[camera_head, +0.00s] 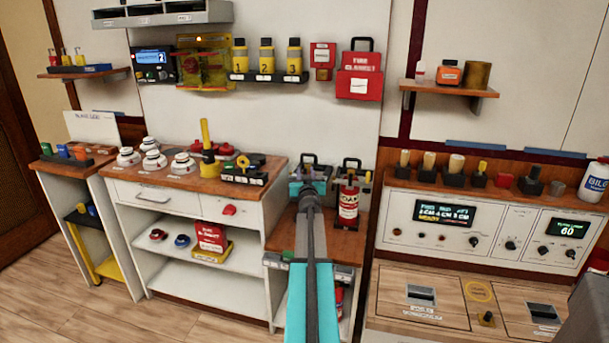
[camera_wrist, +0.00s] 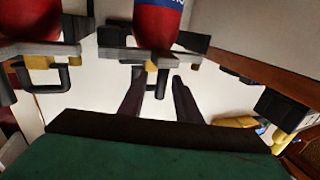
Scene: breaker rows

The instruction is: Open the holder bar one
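Two extinguisher holders stand side by side; which is number one I cannot read. In the head view, the left holder's black handle (camera_head: 310,161) shows above my arm, and the right holder's handle (camera_head: 352,164) is above a red extinguisher (camera_head: 348,203). In the wrist view, which looks upside down, a grey bar (camera_wrist: 125,54) crosses a red extinguisher (camera_wrist: 157,22), with a black loop handle (camera_wrist: 160,91) beneath. My gripper (camera_wrist: 160,80) is open, its dark fingers on either side of this loop in the picture. Contact cannot be told. My arm hides much of the left holder in the head view.
The neighbouring holder's loop handle (camera_wrist: 67,78) and extinguisher (camera_wrist: 28,20) are close at left in the wrist view. A white cabinet (camera_head: 190,205) stands to the left, and a control console (camera_head: 480,225) to the right. A wall shelf (camera_head: 450,89) is above.

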